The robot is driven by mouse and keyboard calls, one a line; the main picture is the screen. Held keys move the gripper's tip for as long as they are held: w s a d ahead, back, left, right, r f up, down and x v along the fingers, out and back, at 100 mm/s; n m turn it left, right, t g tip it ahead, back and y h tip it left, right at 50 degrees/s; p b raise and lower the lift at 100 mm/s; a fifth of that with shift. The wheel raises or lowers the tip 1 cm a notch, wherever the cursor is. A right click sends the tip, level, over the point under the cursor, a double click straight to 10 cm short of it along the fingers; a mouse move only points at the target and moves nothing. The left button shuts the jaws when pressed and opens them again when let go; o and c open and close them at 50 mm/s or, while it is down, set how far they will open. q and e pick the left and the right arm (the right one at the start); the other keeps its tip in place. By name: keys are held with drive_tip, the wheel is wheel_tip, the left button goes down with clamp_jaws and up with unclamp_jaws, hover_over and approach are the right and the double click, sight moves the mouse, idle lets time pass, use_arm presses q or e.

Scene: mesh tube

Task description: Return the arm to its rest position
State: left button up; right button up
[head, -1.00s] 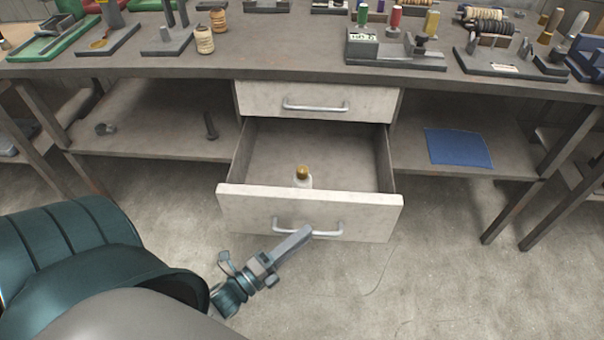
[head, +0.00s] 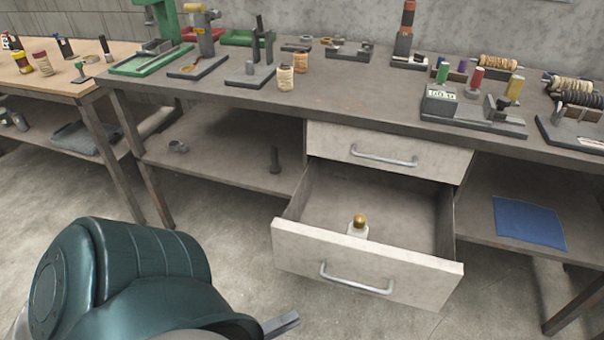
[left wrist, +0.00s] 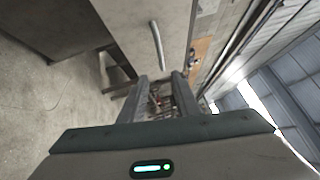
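My left arm shows at the bottom left of the head view, with a grey finger of my left gripper (head: 282,323) just past the teal arm shell. The rest of that gripper is hidden there. In the left wrist view my left gripper (left wrist: 158,84) has its two fingers apart with nothing between them. It is off the handle (head: 356,279) of the open lower drawer (head: 362,262). A small white bottle with a gold cap (head: 358,226) stands upright in that drawer. My right gripper is in neither view.
The upper drawer (head: 388,150) is shut. The lower drawer sticks out from the grey workbench (head: 340,95), which carries several tools and spools. A blue cloth (head: 528,222) lies on the right lower shelf. A second table (head: 60,88) stands at left. Floor before the drawer is clear.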

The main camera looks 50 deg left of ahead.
use_arm(q)
drive_tip(key=shift+s+a, duration=0.15)
drive_tip(key=shift+s, duration=0.25)
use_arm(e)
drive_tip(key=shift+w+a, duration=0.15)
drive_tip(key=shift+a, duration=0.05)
use_arm(q)
drive_tip(key=shift+f, duration=0.1)
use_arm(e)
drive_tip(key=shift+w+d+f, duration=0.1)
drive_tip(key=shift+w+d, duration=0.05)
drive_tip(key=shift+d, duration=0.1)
